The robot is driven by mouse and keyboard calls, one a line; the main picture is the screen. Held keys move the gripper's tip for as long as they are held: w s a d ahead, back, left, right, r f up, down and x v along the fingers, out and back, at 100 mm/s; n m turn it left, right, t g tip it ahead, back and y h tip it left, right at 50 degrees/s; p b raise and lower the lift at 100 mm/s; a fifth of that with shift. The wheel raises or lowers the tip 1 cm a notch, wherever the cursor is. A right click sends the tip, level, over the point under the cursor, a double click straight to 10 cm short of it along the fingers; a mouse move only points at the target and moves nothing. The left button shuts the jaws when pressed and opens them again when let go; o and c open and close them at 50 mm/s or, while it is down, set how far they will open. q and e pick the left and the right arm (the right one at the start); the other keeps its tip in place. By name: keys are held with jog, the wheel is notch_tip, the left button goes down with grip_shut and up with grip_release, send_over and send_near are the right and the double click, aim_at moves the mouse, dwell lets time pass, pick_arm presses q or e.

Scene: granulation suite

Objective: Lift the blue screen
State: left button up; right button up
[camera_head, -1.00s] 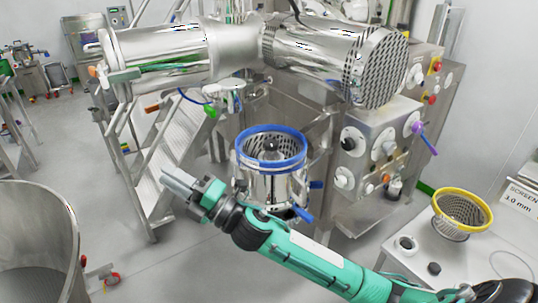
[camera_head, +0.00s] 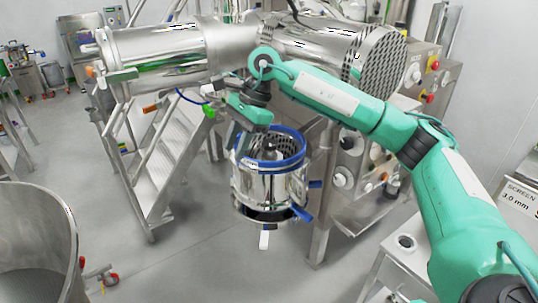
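The blue screen (camera_head: 287,157) is a perforated metal basket with a blue rim. It sits upright in the round steel mill housing (camera_head: 262,186) under the large horizontal cylinder, with a dark rounded piece at its centre. My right gripper (camera_head: 238,140) hangs from above over the left part of the blue rim, fingers pointing down. The fingers overlap the rim in the picture. I cannot tell whether they touch it, or how far apart they are. The gripper hides part of the rim. My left gripper is not in view.
The steel cylinder (camera_head: 165,52) lies close above the gripper. A control panel (camera_head: 348,165) with knobs is at right, partly behind my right arm. Steel stairs (camera_head: 165,165) stand at left, a large steel vessel (camera_head: 35,235) at lower left. Open floor lies between.

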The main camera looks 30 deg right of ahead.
jog(key=s+d+r+m+h, duration=0.1)
jog(key=d+r+h, duration=0.5)
jog(key=d, duration=0.8)
jog(key=shift+y, duration=0.5)
jog(key=shift+s+a+f, duration=0.1)
jog(key=shift+s+f, duration=0.05)
jog(key=shift+f, duration=2.25)
jog(key=shift+s+f, duration=0.1)
jog(key=shift+f, duration=2.25)
notch_tip(320, 180, down, 3)
jog(key=shift+r+p, duration=0.2)
jog(key=shift+p, duration=0.7)
jog(key=shift+f, duration=0.45)
grip_shut()
